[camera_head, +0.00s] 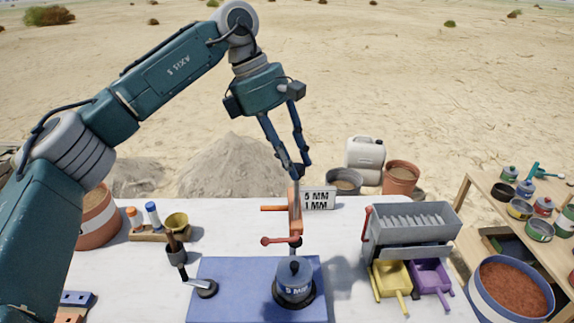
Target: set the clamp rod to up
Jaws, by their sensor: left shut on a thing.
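The clamp (295,215) is an upright orange-and-grey rod with an orange side bar and a red ball-ended cross handle. It appears upright above a grey lidded canister (294,279) on a blue base plate (235,275). My left gripper (301,170) comes down from above, its blue fingers closed at the clamp rod's top end. The exact contact at the fingertips is small and hard to make out. My right gripper is not in view.
A white sign (318,198) stands just right of the clamp. A grey sorting box (410,232) with yellow (391,279) and purple (431,276) trays is at the right. A black-handled lever (176,254) stands at the left. The white table (345,280) has bare room between.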

